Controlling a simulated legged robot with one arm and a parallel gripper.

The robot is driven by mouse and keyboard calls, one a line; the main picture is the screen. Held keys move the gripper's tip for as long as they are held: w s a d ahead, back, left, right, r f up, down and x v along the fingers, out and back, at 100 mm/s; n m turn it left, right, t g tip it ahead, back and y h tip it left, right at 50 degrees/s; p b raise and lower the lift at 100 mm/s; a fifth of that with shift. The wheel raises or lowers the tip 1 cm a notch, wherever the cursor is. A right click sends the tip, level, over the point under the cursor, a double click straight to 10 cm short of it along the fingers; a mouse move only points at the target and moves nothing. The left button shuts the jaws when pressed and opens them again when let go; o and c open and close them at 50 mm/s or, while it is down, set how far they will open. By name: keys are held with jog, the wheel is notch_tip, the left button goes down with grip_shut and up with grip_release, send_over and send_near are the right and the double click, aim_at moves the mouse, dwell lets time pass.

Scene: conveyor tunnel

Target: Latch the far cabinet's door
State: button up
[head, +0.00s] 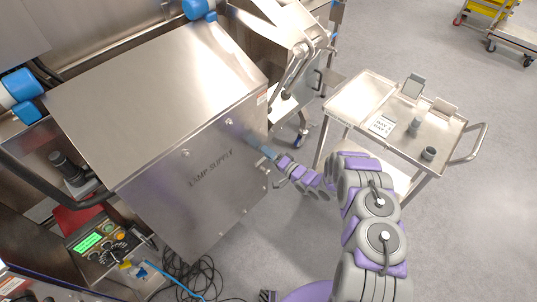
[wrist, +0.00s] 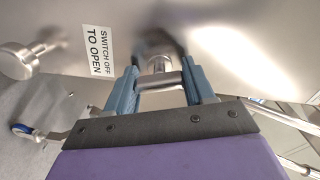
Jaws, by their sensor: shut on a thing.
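The cabinet marked LAMP SUPPLY (head: 160,85) stands at the left centre of the head view. Its door (head: 185,200) lies flat against the front, with no gap that I can see. My gripper (head: 266,154) is at the door's right edge. In the wrist view my gripper (wrist: 160,84) has its two blue fingers on either side of a small metal latch handle (wrist: 159,67) and is shut on it. The handle's far end and mount are partly hidden in dark blur. A label reading SWITCH OFF TO OPEN (wrist: 98,50) is beside it.
A round metal knob (wrist: 25,61) stands out left of the label. A steel cart (head: 345,98) with small items is to the right of the cabinet. A control panel (head: 100,240) and loose black cables (head: 190,275) are at the lower left. Open floor lies to the right.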

jog(key=shift+w+d+m, duration=0.15)
jog(key=shift+d+m, duration=0.05)
jog(key=shift+m, duration=0.8)
jog(key=shift+w+d+m, duration=0.1)
jog(key=shift+d+m, duration=0.05)
jog(key=shift+m, duration=0.85)
jog(key=o, duration=1)
jog(key=shift+w+d+f, duration=0.1)
jog(key=shift+o, duration=0.2)
jog(key=p+v, duration=0.2)
jog(key=v, duration=1.5)
jog(key=shift+s+d+p, duration=0.2)
jog(key=shift+s+p, duration=0.05)
jog(key=shift+p, duration=0.05)
jog(key=shift+f, duration=0.1)
